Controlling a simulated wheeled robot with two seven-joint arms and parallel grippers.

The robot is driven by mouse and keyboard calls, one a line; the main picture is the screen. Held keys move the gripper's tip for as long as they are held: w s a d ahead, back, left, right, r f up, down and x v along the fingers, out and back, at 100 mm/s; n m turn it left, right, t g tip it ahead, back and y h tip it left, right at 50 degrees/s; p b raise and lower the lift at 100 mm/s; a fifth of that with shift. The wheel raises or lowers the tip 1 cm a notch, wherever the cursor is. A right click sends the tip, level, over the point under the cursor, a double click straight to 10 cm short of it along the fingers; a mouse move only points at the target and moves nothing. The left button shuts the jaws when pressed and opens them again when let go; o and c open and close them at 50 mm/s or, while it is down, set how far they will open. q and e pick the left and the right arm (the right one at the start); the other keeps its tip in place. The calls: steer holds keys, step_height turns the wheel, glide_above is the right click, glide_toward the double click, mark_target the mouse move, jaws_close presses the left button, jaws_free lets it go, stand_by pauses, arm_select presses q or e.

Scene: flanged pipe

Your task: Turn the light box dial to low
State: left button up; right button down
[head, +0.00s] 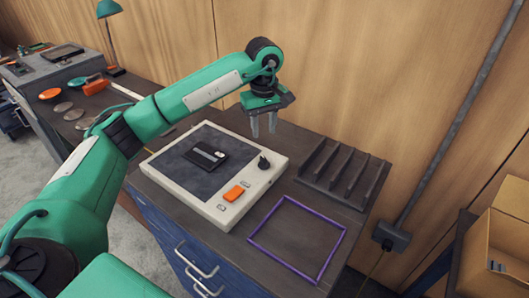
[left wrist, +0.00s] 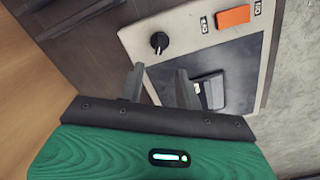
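The light box (head: 177,184) is a cream-coloured box with a dark panel, lying on the dark bench top. Its black dial (head: 264,162) sits at the box's right corner, and it also shows in the left wrist view (left wrist: 159,42). An orange switch (head: 234,193) is on the same front strip; it shows in the left wrist view too (left wrist: 233,17). My left gripper (head: 263,131) is above the back right of the box, fingers pointing down, apart and empty. In the left wrist view its fingertips (left wrist: 160,69) are short of the dial. My right gripper is not in view.
A black cartridge-like item (head: 205,155) lies on the panel. A slotted dark rack (head: 343,173) stands right of the box. A purple square frame (head: 297,240) lies in front on the bench. A wooden wall is behind; a cardboard box (head: 495,247) is at far right.

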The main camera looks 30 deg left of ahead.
mark_target(264, 158)
arm_select(q)
step_height(264, 158, down, 9)
steer(key=p, duration=0.3)
steer(key=shift+f, duration=0.7)
jaws_close()
